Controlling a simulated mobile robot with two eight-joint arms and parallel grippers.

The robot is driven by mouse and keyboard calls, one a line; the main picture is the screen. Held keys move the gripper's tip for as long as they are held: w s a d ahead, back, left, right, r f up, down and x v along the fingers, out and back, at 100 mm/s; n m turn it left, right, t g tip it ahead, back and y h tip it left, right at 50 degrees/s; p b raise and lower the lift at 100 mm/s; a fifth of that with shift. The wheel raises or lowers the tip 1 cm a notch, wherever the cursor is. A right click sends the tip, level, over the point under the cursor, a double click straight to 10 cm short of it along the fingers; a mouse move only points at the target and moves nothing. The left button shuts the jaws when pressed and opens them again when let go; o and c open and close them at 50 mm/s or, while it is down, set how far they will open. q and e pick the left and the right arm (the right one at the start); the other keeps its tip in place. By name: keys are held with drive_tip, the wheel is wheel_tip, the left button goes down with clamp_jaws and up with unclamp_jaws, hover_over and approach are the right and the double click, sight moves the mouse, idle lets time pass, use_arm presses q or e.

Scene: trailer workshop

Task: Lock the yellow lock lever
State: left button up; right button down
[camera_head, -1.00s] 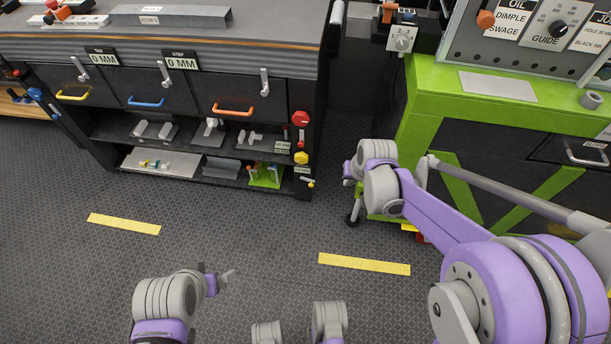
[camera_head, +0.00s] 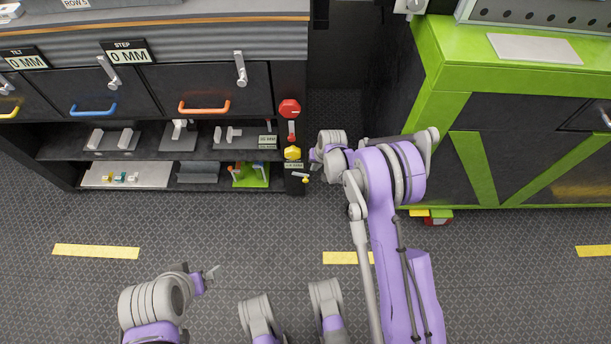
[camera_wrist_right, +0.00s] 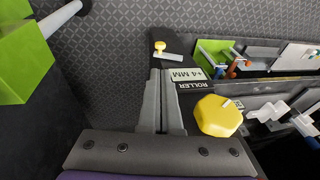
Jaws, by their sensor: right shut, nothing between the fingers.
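The yellow lock lever (camera_head: 302,178) is a small grey bar with a yellow knob, low on the right end post of the dark cabinet. In the right wrist view it shows near the top (camera_wrist_right: 161,47), with the bar stretching to the right of the knob. My right gripper (camera_wrist_right: 162,72) is shut and empty, its fingertips just short of the lever; contact cannot be told. In the head view its tip is mostly hidden by my wrist, right beside the post. My left gripper (camera_head: 212,273) is low over the floor, far from the lever; its jaw opening is unclear.
A yellow roller knob (camera_head: 292,153) and a red knob (camera_head: 289,108) sit above the lever on the post. A "+4 MM" roller label (camera_wrist_right: 186,75) lies beside my fingers. A green bench (camera_head: 450,75) stands to the right. The floor before the cabinet is clear.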

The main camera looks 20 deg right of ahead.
sight(306, 180)
drive_tip(key=b+x, duration=0.4)
drive_tip(key=x, duration=1)
